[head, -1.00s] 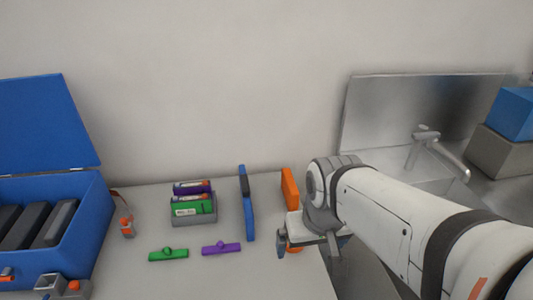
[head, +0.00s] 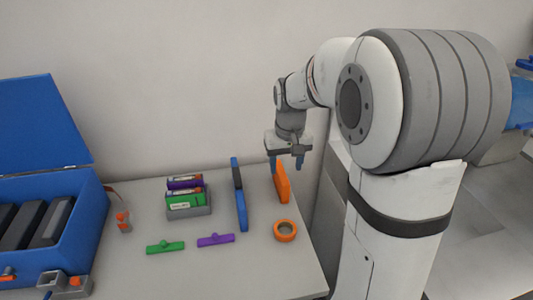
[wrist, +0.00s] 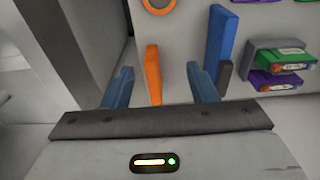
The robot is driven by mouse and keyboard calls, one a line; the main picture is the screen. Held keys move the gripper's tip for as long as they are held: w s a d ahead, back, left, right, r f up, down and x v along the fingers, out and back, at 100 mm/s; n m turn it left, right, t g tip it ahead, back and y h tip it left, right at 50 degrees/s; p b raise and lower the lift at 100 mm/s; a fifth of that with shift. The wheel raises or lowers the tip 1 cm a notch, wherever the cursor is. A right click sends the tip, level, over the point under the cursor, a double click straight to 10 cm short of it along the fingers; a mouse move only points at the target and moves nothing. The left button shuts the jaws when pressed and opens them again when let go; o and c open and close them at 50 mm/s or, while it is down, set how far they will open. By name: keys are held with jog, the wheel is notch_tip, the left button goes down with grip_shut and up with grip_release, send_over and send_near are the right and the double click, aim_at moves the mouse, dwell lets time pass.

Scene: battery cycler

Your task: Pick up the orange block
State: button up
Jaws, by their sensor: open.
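The orange block (head: 282,184) is a tall thin slab standing upright near the right end of the table. In the wrist view the orange block (wrist: 153,74) lies between the two blue fingers, nearer the left of centre. My gripper (head: 287,163) points down above the block's far end, fingers apart with a finger on either side in the picture. It also shows in the wrist view (wrist: 160,85), open and empty. I cannot tell whether a finger touches the block.
An orange ring (head: 285,230) lies in front. A grey holder (head: 189,212) with coloured cells, green (head: 165,246) and purple (head: 216,239) pieces and a blue case (head: 84,222) are further left.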

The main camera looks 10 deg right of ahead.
jog(key=g+p, duration=0.1)
jog(key=p, duration=0.1)
send_over(281, 171)
jog(key=f, duration=0.8)
jog(key=shift+s, duration=0.3)
jog(key=shift+w+f, duration=0.2)
jog(key=shift+f, duration=0.35)
notch_tip(281, 171, down, 7)
jog(key=shift+f+p, duration=0.1)
jog(key=shift+p, duration=0.9)
jog(key=shift+c, duration=0.2)
jog(key=c, duration=1)
